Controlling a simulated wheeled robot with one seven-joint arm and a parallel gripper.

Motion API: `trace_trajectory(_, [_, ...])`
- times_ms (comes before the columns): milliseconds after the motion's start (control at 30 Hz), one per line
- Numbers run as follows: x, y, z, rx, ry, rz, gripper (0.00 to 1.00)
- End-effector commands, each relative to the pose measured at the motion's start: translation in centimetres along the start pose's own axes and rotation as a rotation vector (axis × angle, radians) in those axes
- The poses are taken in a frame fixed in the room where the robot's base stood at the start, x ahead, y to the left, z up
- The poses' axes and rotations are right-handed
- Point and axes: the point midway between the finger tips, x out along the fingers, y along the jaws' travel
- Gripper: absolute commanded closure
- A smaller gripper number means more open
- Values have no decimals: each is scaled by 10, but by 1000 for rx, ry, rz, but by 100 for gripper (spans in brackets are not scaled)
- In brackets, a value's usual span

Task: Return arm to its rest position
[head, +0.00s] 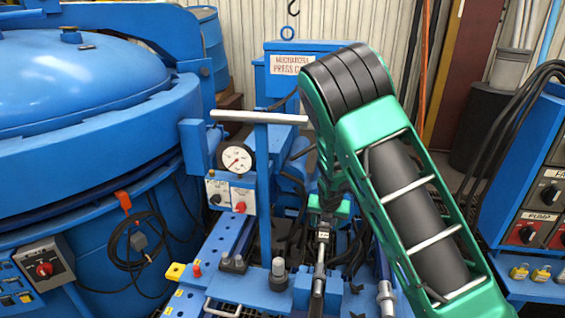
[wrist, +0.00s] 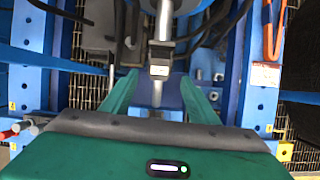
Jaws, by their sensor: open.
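My green arm (head: 400,190) reaches in from the lower right of the head view, bends at a black-banded joint, and drops behind its own forearm. My gripper (head: 329,205) hangs over the blue machine frame, and its fingertips are hard to make out there. In the wrist view my gripper (wrist: 158,78) is open, with two green fingers spread apart. A metal rod with a pale label (wrist: 160,70) shows in the gap between the fingers. I cannot tell its depth between them, and I see no finger touching it.
A large blue furnace vessel (head: 80,80) fills the left. A T-shaped post (head: 262,170) and a gauge (head: 235,160) stand left of the gripper. A blue press cabinet (head: 290,85) is behind. A control panel (head: 535,200) with cables is at right. Bolts and cables crowd the frame.

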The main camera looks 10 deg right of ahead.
Motion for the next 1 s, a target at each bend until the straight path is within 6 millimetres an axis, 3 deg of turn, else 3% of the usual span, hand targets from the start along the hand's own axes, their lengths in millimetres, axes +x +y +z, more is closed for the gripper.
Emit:
trace_trajectory(233, [-56, -65, 3, 493, 58, -44, 45])
trace_trajectory(467, [-125, -135, -16, 1076, 116, -124, 45])
trace_trajectory(767, [-213, -212, -66, 1802, 144, -264, 45])
trace_trajectory(1000, [-279, -260, -122, 2362, 111, -406, 45])
